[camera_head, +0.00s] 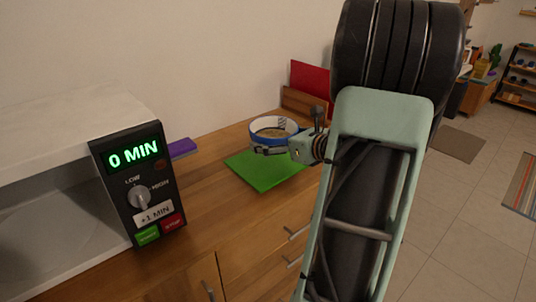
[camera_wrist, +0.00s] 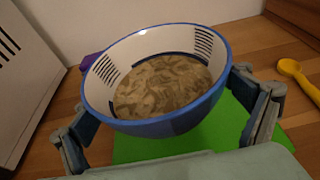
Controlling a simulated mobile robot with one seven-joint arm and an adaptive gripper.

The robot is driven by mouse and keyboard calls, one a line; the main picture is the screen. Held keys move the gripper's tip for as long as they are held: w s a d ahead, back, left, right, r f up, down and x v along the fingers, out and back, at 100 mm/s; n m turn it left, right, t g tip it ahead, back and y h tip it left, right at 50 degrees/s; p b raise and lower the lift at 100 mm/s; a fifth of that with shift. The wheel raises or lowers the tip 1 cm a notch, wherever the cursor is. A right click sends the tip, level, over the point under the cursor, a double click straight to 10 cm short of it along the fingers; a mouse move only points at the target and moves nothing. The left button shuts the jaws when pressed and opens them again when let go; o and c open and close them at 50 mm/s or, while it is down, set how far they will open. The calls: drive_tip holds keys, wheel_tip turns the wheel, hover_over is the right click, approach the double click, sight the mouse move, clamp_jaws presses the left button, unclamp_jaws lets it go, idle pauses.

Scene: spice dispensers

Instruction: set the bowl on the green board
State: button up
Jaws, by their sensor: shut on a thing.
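The bowl (camera_wrist: 160,127) is blue outside and white inside with dark stripes, and holds a pale brown food. In the head view the bowl (camera_head: 257,138) is over the back part of the green board (camera_head: 262,178), which lies flat on the wooden counter. My gripper (camera_wrist: 166,128) has a finger on each side of the bowl and is shut on it. In the head view my gripper (camera_head: 270,149) reaches in from the right. The bowl looks slightly tilted in the wrist view. I cannot tell whether its base touches the board (camera_wrist: 138,148).
A microwave (camera_head: 140,185) with a "0 MIN" display stands at the left. A purple item (camera_head: 182,147) lies beside it. A red panel (camera_head: 309,78) and a wooden block (camera_head: 303,102) stand behind the bowl. A yellow spoon (camera_wrist: 298,74) lies at the right.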

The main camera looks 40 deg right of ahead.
sight(272, 159)
drive_tip(key=f, duration=0.1)
drive_tip(key=w+d+f, duration=0.1)
drive_tip(key=w+f, duration=0.1)
drive_tip(key=shift+w+d+f+b, duration=0.15)
drive_tip(key=shift+w+d+b, duration=0.05)
drive_tip(key=shift+d+b, duration=0.15)
drive_tip(key=shift+w+f+b, duration=0.2)
drive_tip(key=shift+f+b, duration=0.35)
drive_tip(key=shift+f, duration=1.15)
drive_tip(key=shift+f, duration=0.1)
drive_tip(key=shift+f, duration=0.15)
drive_tip(key=o, duration=1.2)
